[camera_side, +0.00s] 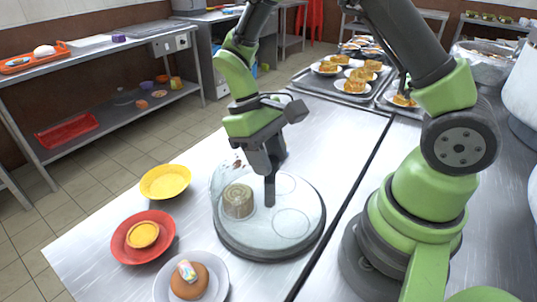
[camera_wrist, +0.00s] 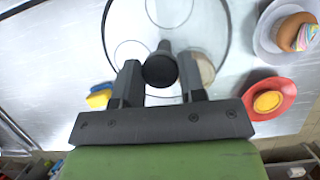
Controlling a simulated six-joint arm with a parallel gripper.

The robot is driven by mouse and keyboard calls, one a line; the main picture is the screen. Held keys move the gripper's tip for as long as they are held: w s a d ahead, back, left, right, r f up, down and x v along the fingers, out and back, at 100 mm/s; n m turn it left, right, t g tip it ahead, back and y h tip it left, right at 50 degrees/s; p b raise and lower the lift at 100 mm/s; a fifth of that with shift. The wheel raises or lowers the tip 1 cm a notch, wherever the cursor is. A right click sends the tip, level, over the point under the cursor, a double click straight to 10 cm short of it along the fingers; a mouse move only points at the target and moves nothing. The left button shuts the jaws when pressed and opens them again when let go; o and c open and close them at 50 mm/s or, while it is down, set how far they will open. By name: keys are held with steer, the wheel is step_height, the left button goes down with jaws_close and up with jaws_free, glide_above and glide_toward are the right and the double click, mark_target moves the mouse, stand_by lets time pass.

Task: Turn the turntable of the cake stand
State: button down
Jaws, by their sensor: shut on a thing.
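The cake stand's round turntable (camera_side: 268,238) lies on the steel counter, pale on top with a dark rim and outlined circles. Its edge also shows in the wrist view (camera_wrist: 228,30). A dark upright knob (camera_side: 270,192) stands on it; the wrist view shows its round top (camera_wrist: 160,70) between my fingers. My gripper (camera_side: 266,168) points down over the turntable and is shut on the knob; its two fingers also show in the wrist view (camera_wrist: 160,88). A short tan cylinder (camera_side: 238,201) sits on the turntable, left of the knob, partly hidden by a finger in the wrist view (camera_wrist: 204,68).
A yellow bowl (camera_side: 165,182), a red plate with a small yellow dish (camera_side: 143,236) and a white plate with a decorated brown bun (camera_side: 188,280) stand close to the turntable's left. Trays of plated food (camera_side: 350,85) lie behind. A dark seam (camera_side: 345,205) runs along the right.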

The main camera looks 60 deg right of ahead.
steer(key=shift+n+h, duration=0.8)
steer(key=shift+n, duration=1.2)
steer(key=shift+s+a+n+t+h, duration=0.1)
steer(key=shift+n+t+h, duration=0.45)
steer(key=shift+n, duration=1.35)
steer(key=shift+n+t+h, duration=0.35)
steer(key=shift+n+h, duration=0.3)
steer(key=shift+n, duration=1.25)
steer(key=shift+n+t, duration=0.5)
steer(key=shift+n, duration=0.8)
steer(key=shift+n+h, duration=0.3)
steer(key=shift+n, duration=0.3)
steer(key=c, duration=0.7)
jaws_free()
